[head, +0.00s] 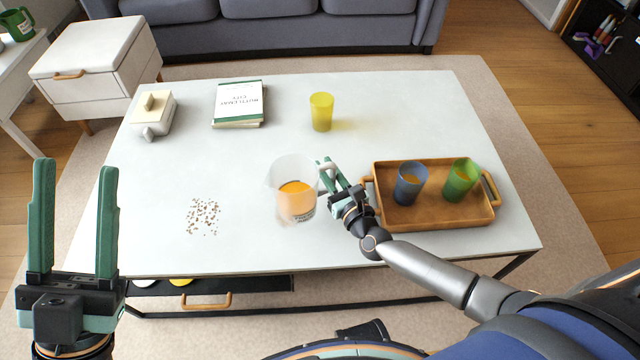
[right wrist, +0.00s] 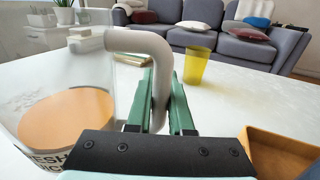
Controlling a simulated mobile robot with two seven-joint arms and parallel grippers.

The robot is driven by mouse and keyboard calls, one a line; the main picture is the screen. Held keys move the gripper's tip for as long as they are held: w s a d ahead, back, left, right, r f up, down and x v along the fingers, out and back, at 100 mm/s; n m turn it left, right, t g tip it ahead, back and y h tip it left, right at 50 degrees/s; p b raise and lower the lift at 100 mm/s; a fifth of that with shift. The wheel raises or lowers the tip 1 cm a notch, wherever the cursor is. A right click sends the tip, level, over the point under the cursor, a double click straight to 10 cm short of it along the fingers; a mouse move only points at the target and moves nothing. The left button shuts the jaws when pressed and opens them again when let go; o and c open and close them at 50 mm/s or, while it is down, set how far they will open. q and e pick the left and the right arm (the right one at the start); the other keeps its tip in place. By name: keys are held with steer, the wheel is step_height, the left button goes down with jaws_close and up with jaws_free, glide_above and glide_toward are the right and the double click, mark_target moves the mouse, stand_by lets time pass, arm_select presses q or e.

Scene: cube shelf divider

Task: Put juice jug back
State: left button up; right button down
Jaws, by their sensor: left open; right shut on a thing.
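The juice jug (head: 293,190) is a clear pitcher with orange juice in its lower part, upright at the middle of the white table (head: 400,110). My right gripper (head: 328,172) is shut on its pale handle, at the jug's right side. In the right wrist view the handle (right wrist: 150,42) runs down between the fingers (right wrist: 163,105). The head view does not clearly show whether the jug's base touches the table. My left gripper (head: 75,215) is open and empty at the left, near the table's left front edge.
A wooden tray (head: 435,219) holding a blue cup (head: 410,183) and a green cup (head: 461,180) is right of my right gripper. A yellow cup (head: 321,112), books (head: 238,104) and a lidded white dish (head: 153,115) stand behind. Crumbs (head: 203,216) lie left of the jug.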

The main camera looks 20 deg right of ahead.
steer(key=f+b, duration=0.1)
steer(key=w+f+b, duration=0.1)
steer(key=f, duration=0.1)
steer(key=a+f, duration=0.1)
steer(key=f, duration=0.1)
steer(key=shift+w+b, duration=0.3)
steer(key=shift+b, duration=0.1)
